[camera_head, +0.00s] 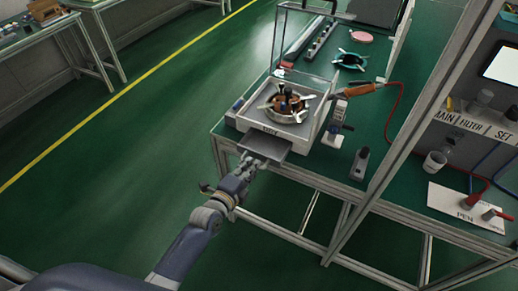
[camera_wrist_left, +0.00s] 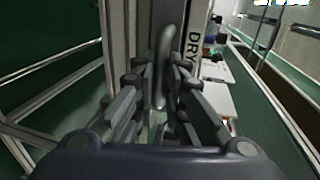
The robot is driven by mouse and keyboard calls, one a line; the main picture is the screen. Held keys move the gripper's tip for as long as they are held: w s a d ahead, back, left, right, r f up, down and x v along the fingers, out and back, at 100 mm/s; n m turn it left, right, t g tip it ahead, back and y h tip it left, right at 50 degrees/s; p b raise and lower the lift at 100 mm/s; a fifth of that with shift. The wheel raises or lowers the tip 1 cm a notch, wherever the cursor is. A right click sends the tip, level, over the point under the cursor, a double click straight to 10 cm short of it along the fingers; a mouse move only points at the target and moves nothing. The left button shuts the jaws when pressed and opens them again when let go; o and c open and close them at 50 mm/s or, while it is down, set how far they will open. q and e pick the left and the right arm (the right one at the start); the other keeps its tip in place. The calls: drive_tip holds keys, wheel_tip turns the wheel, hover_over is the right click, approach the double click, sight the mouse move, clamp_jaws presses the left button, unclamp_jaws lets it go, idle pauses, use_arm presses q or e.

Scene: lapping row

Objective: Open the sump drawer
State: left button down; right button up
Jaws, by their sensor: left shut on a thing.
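The sump drawer (camera_head: 266,145) is a flat grey piece at the front of the white lapping unit (camera_head: 290,128); it sticks out past the table's front edge. My left gripper (camera_head: 250,163) is at the drawer's front and is shut on its handle. In the left wrist view the pale rounded handle (camera_wrist_left: 164,55) runs between the two fingers of my left gripper (camera_wrist_left: 160,100). The fingers cover part of the handle, and the drawer's inside cannot be made out. My right gripper is not in view.
The lapping unit holds a round plate with several parts (camera_head: 290,103). An orange-handled tool (camera_head: 360,88) with a red cable and a small grey device (camera_head: 359,163) stand to the right. The metal frame post (camera_head: 400,130) rises further right. The green floor (camera_head: 140,170) left of the table is clear.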

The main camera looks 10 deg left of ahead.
use_arm(q)
drive_tip(key=v, duration=0.3)
drive_tip(key=shift+s+f+p, duration=0.3)
drive_tip(key=shift+p, duration=0.1)
drive_tip(key=c, duration=1.9)
unclamp_jaws()
drive_tip(key=v, duration=1.2)
